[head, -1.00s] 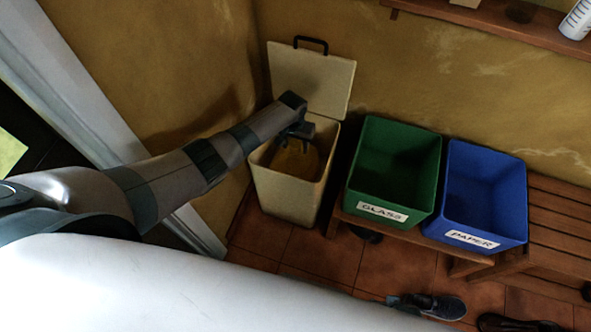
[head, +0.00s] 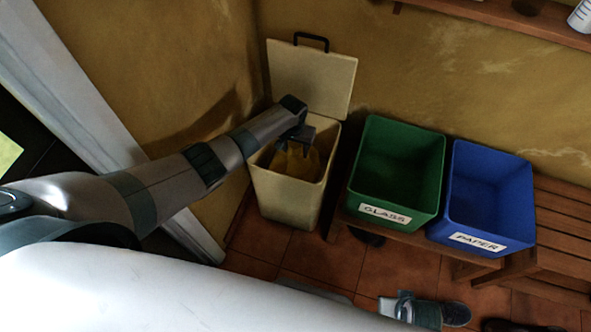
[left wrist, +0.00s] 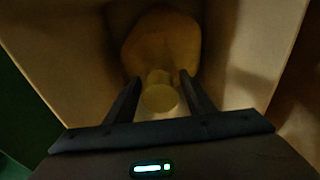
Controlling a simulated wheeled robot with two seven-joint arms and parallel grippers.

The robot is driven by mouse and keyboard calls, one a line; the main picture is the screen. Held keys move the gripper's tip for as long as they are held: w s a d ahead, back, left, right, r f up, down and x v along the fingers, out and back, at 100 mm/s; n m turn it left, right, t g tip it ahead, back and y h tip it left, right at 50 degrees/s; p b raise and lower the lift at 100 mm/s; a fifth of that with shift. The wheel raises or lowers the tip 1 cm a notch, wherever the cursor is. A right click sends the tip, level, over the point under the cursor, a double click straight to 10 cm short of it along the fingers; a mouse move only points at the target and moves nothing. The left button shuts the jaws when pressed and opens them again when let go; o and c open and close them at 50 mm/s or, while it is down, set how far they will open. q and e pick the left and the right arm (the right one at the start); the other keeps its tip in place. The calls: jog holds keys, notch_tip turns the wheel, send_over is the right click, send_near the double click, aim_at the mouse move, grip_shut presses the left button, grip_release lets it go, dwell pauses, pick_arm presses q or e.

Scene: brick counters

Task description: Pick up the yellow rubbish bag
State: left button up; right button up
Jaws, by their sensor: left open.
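The yellow rubbish bag (head: 296,164) sits inside the cream bin (head: 290,207), whose lid (head: 311,78) stands open against the wall. In the left wrist view the bag's rounded body (left wrist: 160,45) lies below, and its paler knotted neck (left wrist: 159,98) rises between my fingers. My left gripper (head: 293,149) reaches down into the bin's mouth over the bag. In the left wrist view its two fingers (left wrist: 160,92) are open, one on each side of the neck. I cannot tell whether they touch it.
A green glass box (head: 385,211) and a blue paper box (head: 480,240) stand on a wooden bench (head: 565,225) right of the bin. A shelf (head: 500,18) runs along the wall above. A shoe (head: 455,314) lies on the tiled floor.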

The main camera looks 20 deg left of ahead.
pick_arm(q)
grip_shut()
dwell(1.3)
jog(key=shift+w, duration=0.1)
